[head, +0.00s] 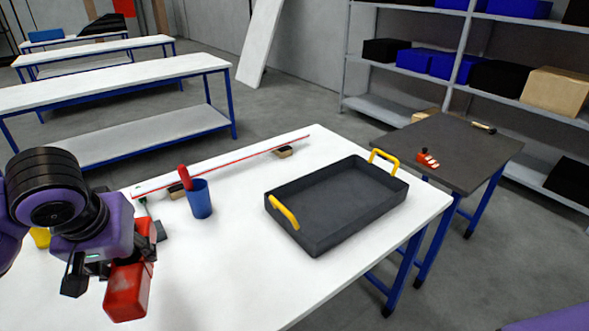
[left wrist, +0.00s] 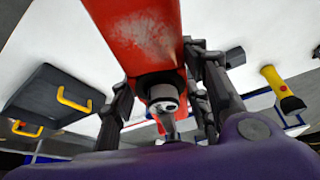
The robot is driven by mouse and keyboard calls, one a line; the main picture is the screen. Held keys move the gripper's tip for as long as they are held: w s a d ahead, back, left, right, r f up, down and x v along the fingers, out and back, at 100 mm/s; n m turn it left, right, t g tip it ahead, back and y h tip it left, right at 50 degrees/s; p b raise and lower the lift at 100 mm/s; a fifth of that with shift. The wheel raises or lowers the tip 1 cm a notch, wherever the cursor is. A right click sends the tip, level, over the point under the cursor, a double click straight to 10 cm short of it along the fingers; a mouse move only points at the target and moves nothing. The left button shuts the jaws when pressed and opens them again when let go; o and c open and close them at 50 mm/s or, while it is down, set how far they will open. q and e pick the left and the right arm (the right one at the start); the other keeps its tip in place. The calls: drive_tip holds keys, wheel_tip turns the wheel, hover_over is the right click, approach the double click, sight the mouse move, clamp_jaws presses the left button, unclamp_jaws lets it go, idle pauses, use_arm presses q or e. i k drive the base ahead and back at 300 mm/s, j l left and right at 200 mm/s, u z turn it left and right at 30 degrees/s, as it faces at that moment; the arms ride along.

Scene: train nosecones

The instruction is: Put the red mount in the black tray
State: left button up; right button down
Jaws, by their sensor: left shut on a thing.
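The red mount (head: 128,291) is a red block held by my left gripper (head: 132,264) over the white table's near left part. In the left wrist view the red mount (left wrist: 138,38) sits between the fingers of my left gripper (left wrist: 163,85), which is shut on it. The black tray (head: 335,206), with two yellow handles, lies on the table to the right, apart from the gripper. Its inside looks empty. It also shows at the left of the left wrist view (left wrist: 50,92). My right gripper is not in view.
A blue cup (head: 199,200) with a red-handled thing in it stands between the gripper and the tray, farther back. A long red-edged strip (head: 235,161) lies along the table's back. A yellow flashlight (left wrist: 280,86) lies on the table. A dark side table (head: 450,150) stands right.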

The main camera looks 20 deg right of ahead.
sight(326, 195)
drive_tip(key=i+l+z, duration=0.15)
drive_tip(key=l, duration=0.3)
drive_tip(key=i+l+z, duration=0.15)
drive_tip(key=i+l, duration=0.2)
drive_tip(key=i+l+z, duration=0.15)
drive_tip(key=i+l, duration=0.2)
drive_tip(key=l, duration=0.15)
drive_tip(key=i+l, duration=0.2)
drive_tip(key=i, duration=0.35)
